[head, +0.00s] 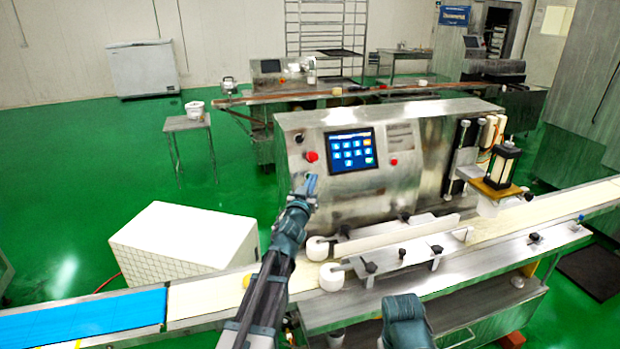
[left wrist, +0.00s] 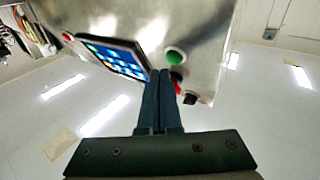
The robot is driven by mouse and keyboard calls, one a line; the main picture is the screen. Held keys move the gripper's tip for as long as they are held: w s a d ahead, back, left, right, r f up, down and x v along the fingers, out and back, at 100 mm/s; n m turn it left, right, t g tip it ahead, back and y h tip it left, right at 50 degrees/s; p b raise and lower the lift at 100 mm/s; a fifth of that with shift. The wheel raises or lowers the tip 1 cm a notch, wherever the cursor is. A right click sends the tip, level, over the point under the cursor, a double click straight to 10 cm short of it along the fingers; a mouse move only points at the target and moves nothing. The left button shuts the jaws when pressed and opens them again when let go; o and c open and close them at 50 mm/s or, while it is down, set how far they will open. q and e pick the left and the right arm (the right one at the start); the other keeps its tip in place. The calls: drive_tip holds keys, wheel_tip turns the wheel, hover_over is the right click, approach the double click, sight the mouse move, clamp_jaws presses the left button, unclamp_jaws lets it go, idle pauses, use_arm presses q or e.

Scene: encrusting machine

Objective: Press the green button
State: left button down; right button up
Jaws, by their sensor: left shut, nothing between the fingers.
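The green button (left wrist: 175,57) shows clearly in the left wrist view, on the metal panel beside the touchscreen (left wrist: 113,58). My left gripper (left wrist: 160,76) is shut and empty, its fingertips close to the button and slightly to one side in that view. I cannot tell whether they touch the panel. In the head view my left gripper (head: 309,184) is in front of the panel, left of the touchscreen (head: 350,150) and below a red button (head: 311,157). There the green button is not clearly visible near the fingers. My right gripper's fingers are not seen.
The encrusting machine (head: 430,160) stands behind a conveyor (head: 195,298) with white rollers (head: 331,277). Another red button (head: 394,162) is right of the screen. A black knob (left wrist: 190,98) is near the fingers. A white box (head: 185,245) stands at the left.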

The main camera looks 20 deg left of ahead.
use_arm(q)
drive_tip(key=shift+w+a+f, duration=0.1)
drive_tip(key=shift+w, duration=0.05)
idle(0.5)
drive_tip(key=shift+w+a+f, duration=0.1)
drive_tip(key=shift+w, duration=0.05)
